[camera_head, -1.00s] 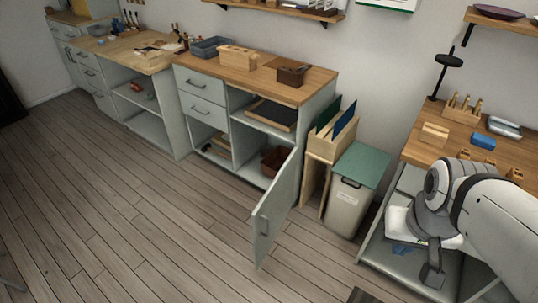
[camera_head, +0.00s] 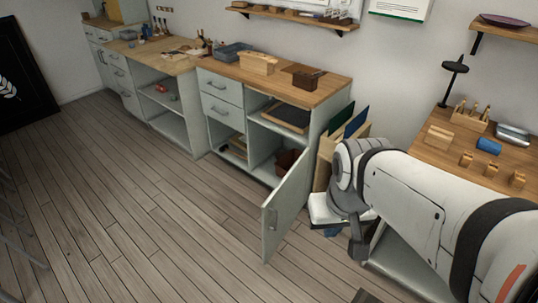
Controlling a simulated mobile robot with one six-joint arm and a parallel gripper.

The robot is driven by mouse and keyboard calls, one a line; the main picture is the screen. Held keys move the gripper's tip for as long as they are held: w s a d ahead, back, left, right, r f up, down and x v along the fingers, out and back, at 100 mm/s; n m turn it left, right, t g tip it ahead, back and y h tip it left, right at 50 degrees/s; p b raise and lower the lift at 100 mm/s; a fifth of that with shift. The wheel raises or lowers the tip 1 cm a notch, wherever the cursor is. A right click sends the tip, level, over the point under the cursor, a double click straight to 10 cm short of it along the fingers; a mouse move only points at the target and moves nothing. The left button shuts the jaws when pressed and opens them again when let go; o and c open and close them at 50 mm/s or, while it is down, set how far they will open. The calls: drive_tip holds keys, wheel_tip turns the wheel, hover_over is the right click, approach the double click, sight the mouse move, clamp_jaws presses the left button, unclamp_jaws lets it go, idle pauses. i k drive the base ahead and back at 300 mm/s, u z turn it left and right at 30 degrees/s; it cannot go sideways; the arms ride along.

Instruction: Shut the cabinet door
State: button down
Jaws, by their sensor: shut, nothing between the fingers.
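The cabinet door (camera_head: 286,212) is pale grey-green and stands wide open, swung out into the room from the right side of the cabinet (camera_head: 223,133). A small dark handle shows near its free edge. The open cabinet shows shelves with a dark tray (camera_head: 286,117) and a brown box (camera_head: 288,161), partly hidden by the door. My gripper (camera_head: 359,250) hangs at the end of my white arm, to the right of the door and apart from it in the picture. Its fingers are small and dark, and they appear shut with nothing held.
A right-hand workbench (camera_head: 437,150) holds wooden blocks and a blue roll. My arm hides most of the bin area and part of the wooden file rack (camera_head: 324,164). The wooden floor (camera_head: 170,230) left of the door is clear.

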sight(281, 207)
drive_tip(key=z, duration=0.05)
drive_tip(key=i, duration=1)
drive_tip(key=u, duration=0.25)
drive_tip(key=k, duration=0.2)
drive_tip(key=u, duration=0.1)
